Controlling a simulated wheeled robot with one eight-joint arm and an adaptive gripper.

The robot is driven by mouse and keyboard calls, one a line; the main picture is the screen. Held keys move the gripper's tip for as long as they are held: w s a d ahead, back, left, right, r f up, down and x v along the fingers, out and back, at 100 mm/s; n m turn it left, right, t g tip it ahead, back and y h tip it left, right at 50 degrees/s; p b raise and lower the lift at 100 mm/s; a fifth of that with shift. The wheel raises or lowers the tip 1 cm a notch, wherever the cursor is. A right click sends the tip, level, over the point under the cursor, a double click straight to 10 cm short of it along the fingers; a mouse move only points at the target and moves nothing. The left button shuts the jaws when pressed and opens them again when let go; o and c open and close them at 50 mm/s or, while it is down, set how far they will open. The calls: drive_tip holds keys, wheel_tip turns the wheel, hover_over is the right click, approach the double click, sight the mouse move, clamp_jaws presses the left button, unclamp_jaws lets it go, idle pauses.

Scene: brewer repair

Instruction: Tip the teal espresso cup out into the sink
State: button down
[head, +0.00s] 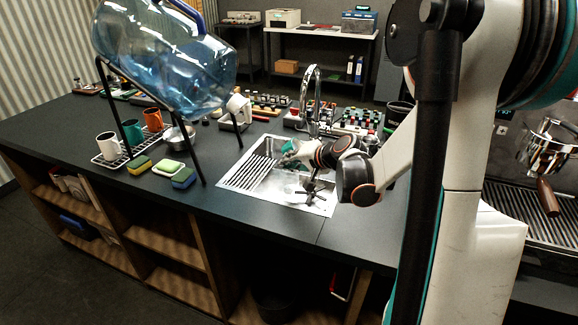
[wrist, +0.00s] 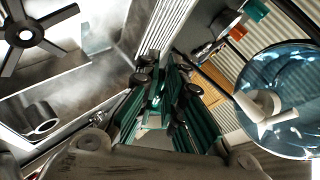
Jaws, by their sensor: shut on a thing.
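My gripper (head: 301,152) is over the steel sink (head: 233,196), low and close to the faucet (head: 312,100). Another teal cup (head: 131,131) stands on a rack at the left.
A large blue water bottle (head: 170,60) hangs in a black stand left of the sink. White (head: 108,146) and orange (head: 153,120) cups share the rack (head: 118,160). Sponges (head: 168,168) lie in front. A black spoked part (head: 308,194) is at the sink's front.

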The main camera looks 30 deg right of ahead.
drive_tip(key=shift+s+f+m+t+y+b, duration=0.15)
drive_tip(key=shift+f+t+y+b, duration=0.3)
drive_tip(key=shift+b, duration=0.75)
drive_tip(key=shift+w+f+m+t+y+b, duration=0.2)
drive_tip(key=shift+t+b, duration=0.45)
drive_tip(key=shift+b, duration=0.55)
drive_tip(key=shift+f+b, duration=0.1)
drive_tip(key=shift+b, duration=0.45)
drive_tip(key=shift+d+t, duration=0.1)
drive_tip(key=shift+t, duration=0.3)
drive_tip(key=shift+m+t+y, duration=0.25)
drive_tip(key=shift+t, duration=0.15)
drive_tip(key=shift+s, duration=0.2)
